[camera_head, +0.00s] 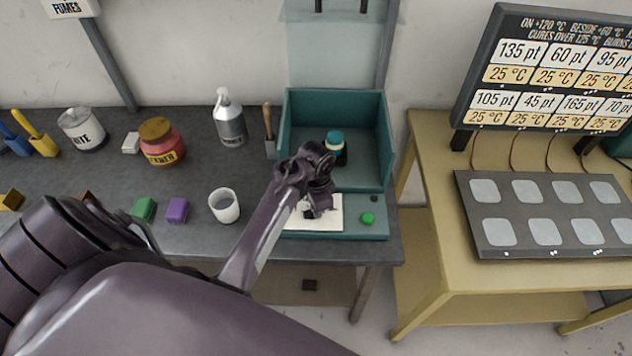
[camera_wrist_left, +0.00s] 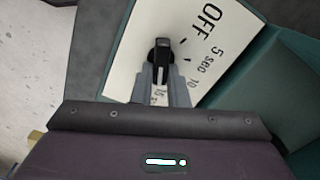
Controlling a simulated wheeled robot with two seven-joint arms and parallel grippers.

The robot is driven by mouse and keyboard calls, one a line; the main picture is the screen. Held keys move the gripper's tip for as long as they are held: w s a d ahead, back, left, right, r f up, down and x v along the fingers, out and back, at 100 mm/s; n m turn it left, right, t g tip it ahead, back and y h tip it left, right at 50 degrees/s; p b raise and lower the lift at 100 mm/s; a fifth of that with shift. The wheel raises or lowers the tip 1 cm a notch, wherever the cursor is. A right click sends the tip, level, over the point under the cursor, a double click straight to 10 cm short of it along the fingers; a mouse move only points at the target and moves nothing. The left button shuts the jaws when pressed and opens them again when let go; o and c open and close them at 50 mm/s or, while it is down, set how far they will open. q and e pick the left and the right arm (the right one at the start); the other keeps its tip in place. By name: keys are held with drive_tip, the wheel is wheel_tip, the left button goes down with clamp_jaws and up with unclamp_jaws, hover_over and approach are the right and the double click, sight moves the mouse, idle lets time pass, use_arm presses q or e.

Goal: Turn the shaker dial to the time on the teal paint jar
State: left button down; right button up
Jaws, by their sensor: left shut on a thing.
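The teal shaker (camera_head: 386,120) stands open at the right end of the grey workbench, with a white dial plate (camera_head: 332,222) on its front ledge. In the left wrist view the plate (camera_wrist_left: 192,22) reads OFF, 5 sec, 10 and a partly hidden 15. My left gripper (camera_wrist_left: 163,72) is shut on the black dial knob (camera_wrist_left: 162,50). In the head view my left gripper (camera_head: 312,210) is over the plate, and the arm hides part of it. The teal-lidded jar (camera_head: 336,140) stands inside the shaker; its time is not readable. My right gripper is not in view.
A green button (camera_head: 367,218) sits right of the dial plate. A white cup (camera_head: 224,206), purple block (camera_head: 177,210), red jar (camera_head: 162,145) and spray bottle (camera_head: 229,118) stand left of the shaker. A yellow table (camera_head: 430,215) holds a dark pad panel (camera_head: 540,212).

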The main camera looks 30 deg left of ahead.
use_arm(q)
drive_tip(key=c, duration=1.4)
unclamp_jaws()
drive_tip(key=shift+c, duration=0.2)
drive_tip(key=shift+r, duration=0.15)
wheel_tip(320, 180, up, 8)
drive_tip(key=shift+f, duration=0.2)
